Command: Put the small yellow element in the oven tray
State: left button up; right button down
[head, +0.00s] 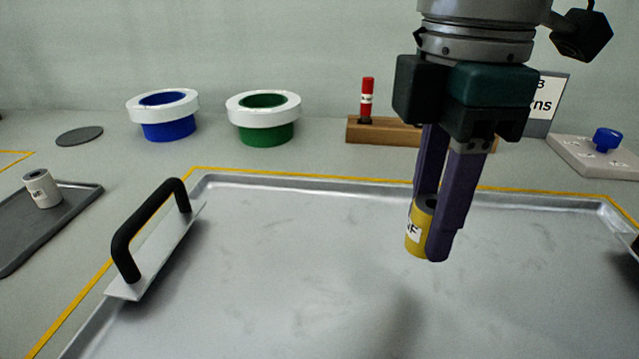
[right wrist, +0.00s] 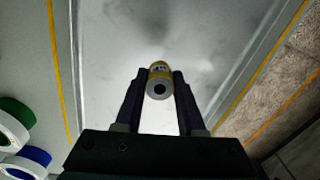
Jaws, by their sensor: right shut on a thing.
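The small yellow element (head: 420,232) is a short yellow cylinder with a white label and a dark hole in its top end. My right gripper (head: 433,225) is shut on it and holds it upright, apparently above the oven tray. The element also shows between the fingers in the right wrist view (right wrist: 159,82). The oven tray (head: 270,270) is a wide, shallow metal tray with a raised rim; its bare floor fills the lower middle of the head view. A shadow lies on the tray floor below the gripper. My left gripper is not in view.
A black handle (head: 145,225) stands at the tray's left side. A grey tray (head: 75,220) with a white cylinder (head: 41,188) is at far left. Blue (head: 168,128) and green (head: 264,130) spools with white rims and a wooden block (head: 385,131) with a red piece stand behind.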

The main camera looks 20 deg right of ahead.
aim_at(414, 282)
notch_tip(414, 282, down, 5)
jog(key=shift+r+b, duration=0.1)
jog(key=shift+b, duration=0.65)
jog(key=shift+r, duration=0.1)
jog(key=c, duration=0.5)
grip_release()
jog(key=shift+r, duration=0.15)
notch_tip(414, 282, up, 12)
jog(key=p, duration=0.4)
